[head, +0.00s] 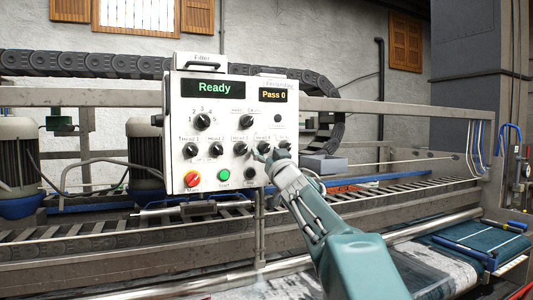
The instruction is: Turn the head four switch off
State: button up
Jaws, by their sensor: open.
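A white control panel (223,110) stands upright in the middle of the head view. A row of black rotary switches crosses it, with small labels for heads one, two, three and four. The head four switch (262,147) is toward the right of this row, just above my gripper. Its exact pointer direction is too small to tell. My gripper (267,154) is open at the panel's lower right, with its fingertips close to the head four switch. I cannot tell whether they touch it.
The head three switch (240,148) is close on the left and another black switch (283,146) close on the right. Below are a red knob (193,180) and a green start button (224,176). The display (213,88) reads "Ready". Metal rails and a conveyor surround the panel.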

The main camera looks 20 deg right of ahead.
jog(key=shift+c, duration=0.4)
grip_shut()
jog(key=shift+n, duration=0.6)
jog(key=n+y, duration=0.1)
jog(key=n, duration=0.1)
jog(key=n+y, duration=0.1)
jog(key=n, duration=0.1)
jog(key=shift+d+y, duration=0.2)
jog(key=shift+y, duration=0.2)
jog(key=n+g+y, duration=0.1)
jog(key=n, duration=0.2)
jog(key=n+y, duration=0.1)
jog(key=n, duration=0.2)
jog(key=shift+d+r+n+g+y, duration=0.1)
jog(key=shift+d+n+g+y, duration=0.05)
jog(key=shift+n+g+y, duration=0.2)
jog(key=n+g, duration=0.1)
jog(key=n, duration=0.1)
jog(key=n+g+y, duration=0.1)
jog(key=n, duration=0.2)
jog(key=shift+w+d+n+g+y, duration=0.15)
jog(key=shift+n+g, duration=0.2)
jog(key=shift+n, duration=0.6)
jog(key=shift+s+a+n+g+y, duration=0.1)
jog(key=shift+n+g, duration=0.2)
jog(key=shift+n, duration=0.6)
